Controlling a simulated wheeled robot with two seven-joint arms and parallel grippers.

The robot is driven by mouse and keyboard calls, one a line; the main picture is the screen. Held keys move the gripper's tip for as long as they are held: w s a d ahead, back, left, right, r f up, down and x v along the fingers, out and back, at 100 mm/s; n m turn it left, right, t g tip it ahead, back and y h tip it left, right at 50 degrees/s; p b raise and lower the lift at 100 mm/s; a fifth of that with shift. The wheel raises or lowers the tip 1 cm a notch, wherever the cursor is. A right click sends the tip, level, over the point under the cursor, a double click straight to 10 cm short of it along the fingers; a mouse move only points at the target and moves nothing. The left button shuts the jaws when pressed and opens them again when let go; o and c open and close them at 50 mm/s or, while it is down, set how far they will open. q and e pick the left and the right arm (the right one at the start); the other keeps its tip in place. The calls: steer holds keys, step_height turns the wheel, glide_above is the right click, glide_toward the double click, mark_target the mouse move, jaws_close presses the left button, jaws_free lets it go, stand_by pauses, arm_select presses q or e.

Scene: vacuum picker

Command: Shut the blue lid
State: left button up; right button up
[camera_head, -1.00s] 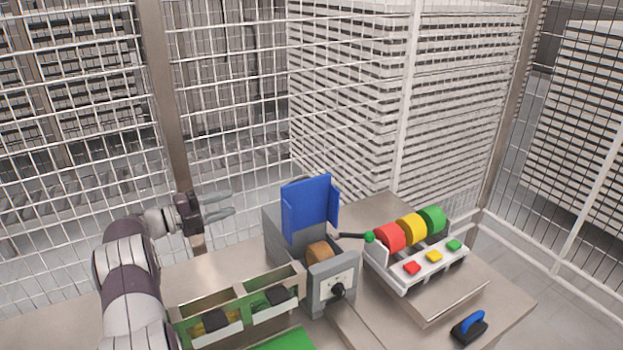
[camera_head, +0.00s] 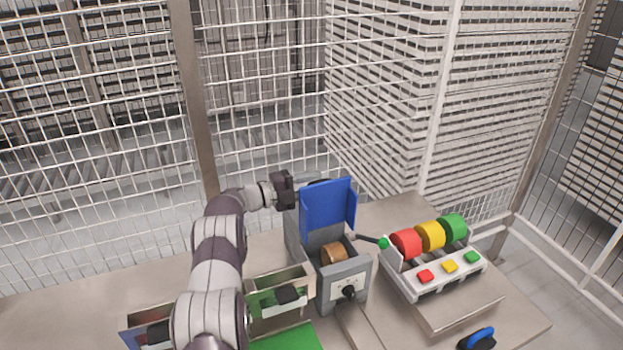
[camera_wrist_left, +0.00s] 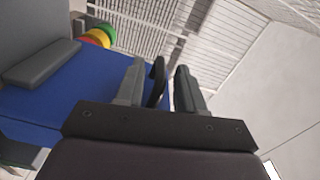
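The blue lid (camera_head: 328,204) stands upright, open, on the grey box (camera_head: 345,270). A brown round thing (camera_head: 333,253) shows inside the box. My left gripper (camera_head: 312,186) is at the lid's upper left edge; its fingertips are hidden behind the lid in the head view. In the left wrist view, the lid's blue face (camera_wrist_left: 45,108) fills the left side. The gripper's two fingers (camera_wrist_left: 160,85) are apart there, with a dark curved piece (camera_wrist_left: 156,80) between them; whether they touch it I cannot tell. My right gripper is not in view.
A rack with red, yellow and green discs (camera_head: 430,236) and coloured buttons stands right of the box. A green-sided bin (camera_head: 270,312) is at the left front, partly behind my arm. A blue-handled tool (camera_head: 478,338) lies front right. Wire fencing (camera_head: 260,120) stands behind the table.

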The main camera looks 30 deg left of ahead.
mark_target(322, 204)
arm_select(q)
steer(key=shift+s+a, duration=0.1)
steer(key=shift+s, duration=0.05)
jaws_close()
steer(key=shift+r+b, duration=0.1)
steer(key=shift+b, duration=0.2)
stand_by(0.3)
steer(key=shift+s+d+m+b, duration=0.2)
steer(key=shift+d+m+b, duration=0.2)
steer(key=shift+m+b, duration=0.1)
steer(key=s+d+m+b, duration=0.2)
steer(key=b, duration=0.4)
steer(key=s+d+f+m+b, duration=0.1)
steer(key=s+d+m+b, duration=0.1)
steer(key=b, duration=0.5)
steer(key=shift+s+d+m, duration=0.1)
steer(key=shift+d+m, duration=0.35)
steer(key=shift+m, duration=0.25)
steer(key=shift+s+d+r+m+b, duration=0.1)
steer(key=shift+s+d+m+b, duration=0.2)
steer(key=shift+b, duration=0.6)
